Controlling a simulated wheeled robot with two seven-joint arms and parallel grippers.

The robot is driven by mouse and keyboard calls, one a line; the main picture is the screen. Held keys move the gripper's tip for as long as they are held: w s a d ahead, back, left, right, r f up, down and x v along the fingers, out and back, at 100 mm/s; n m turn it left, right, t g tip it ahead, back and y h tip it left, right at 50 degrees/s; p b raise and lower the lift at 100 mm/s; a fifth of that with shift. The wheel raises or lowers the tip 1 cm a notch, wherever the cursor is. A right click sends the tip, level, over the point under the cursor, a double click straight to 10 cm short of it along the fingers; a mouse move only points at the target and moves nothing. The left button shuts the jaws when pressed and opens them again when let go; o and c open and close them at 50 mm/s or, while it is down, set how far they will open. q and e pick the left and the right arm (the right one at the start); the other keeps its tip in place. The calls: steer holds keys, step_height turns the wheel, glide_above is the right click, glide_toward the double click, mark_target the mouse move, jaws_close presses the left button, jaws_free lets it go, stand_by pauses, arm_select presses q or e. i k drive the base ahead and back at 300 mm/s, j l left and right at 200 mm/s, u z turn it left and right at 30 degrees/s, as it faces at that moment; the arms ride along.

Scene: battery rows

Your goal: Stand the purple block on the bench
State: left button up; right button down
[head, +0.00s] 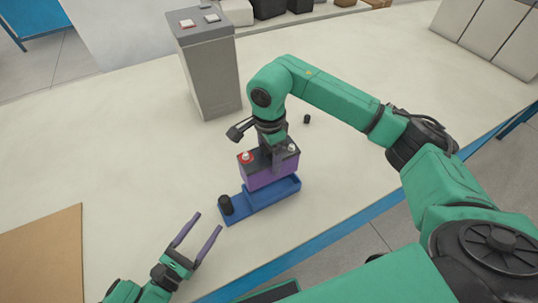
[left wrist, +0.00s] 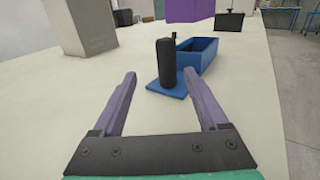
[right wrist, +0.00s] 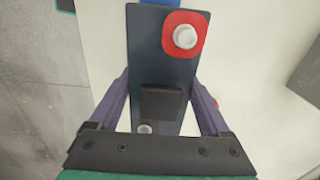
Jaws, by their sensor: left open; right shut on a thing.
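The purple block (head: 268,178) is a battery with a black top, a red-ringed terminal and a pale one. My right gripper (head: 275,155) is shut on it from above and holds it upright over the blue tray (head: 245,208). In the left wrist view the block (left wrist: 197,10) hangs with a gap above the tray (left wrist: 203,59). The right wrist view shows its black top (right wrist: 152,60) between the fingers. My left gripper (head: 208,222) is open and empty, near the tray's left end. The pale bench (head: 340,190) lies around the tray.
A black cylinder (head: 226,205) stands on the tray's left end. A tall grey battery (head: 212,75) stands behind. A small black piece (head: 307,119) lies on the bench. A brown board (head: 45,255) is at the left and grey boxes (head: 490,35) at the far right. The bench right of the tray is clear.

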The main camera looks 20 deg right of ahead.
mark_target(343, 156)
steer(key=k, duration=1)
